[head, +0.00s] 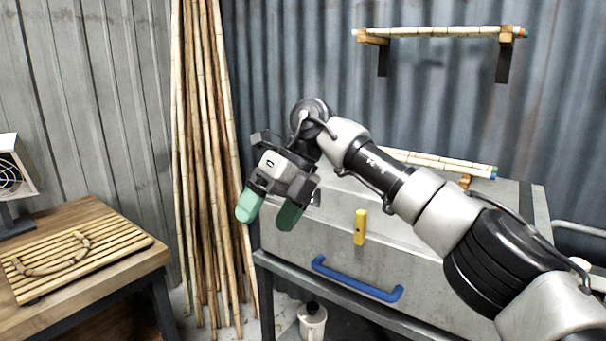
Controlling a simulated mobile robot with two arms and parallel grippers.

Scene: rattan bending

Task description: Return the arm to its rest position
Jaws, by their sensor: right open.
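My right arm comes in from the right and reaches up and leftward across the head view. Its gripper (269,215) hangs with green fingertips pointing down. The fingers are apart and nothing is between them. It is in front of the left end of the grey metal box (420,255) and beside the bamboo poles. I cannot tell from this one view how far it is from either. My left gripper is not in view.
Tall bamboo poles (205,150) lean on the corrugated wall. A wooden table (95,215) with a slatted rack (75,262) and curved rattan piece stands left. The box has a blue handle (355,280) and yellow knob (360,228). A wall shelf (440,32) holds canes.

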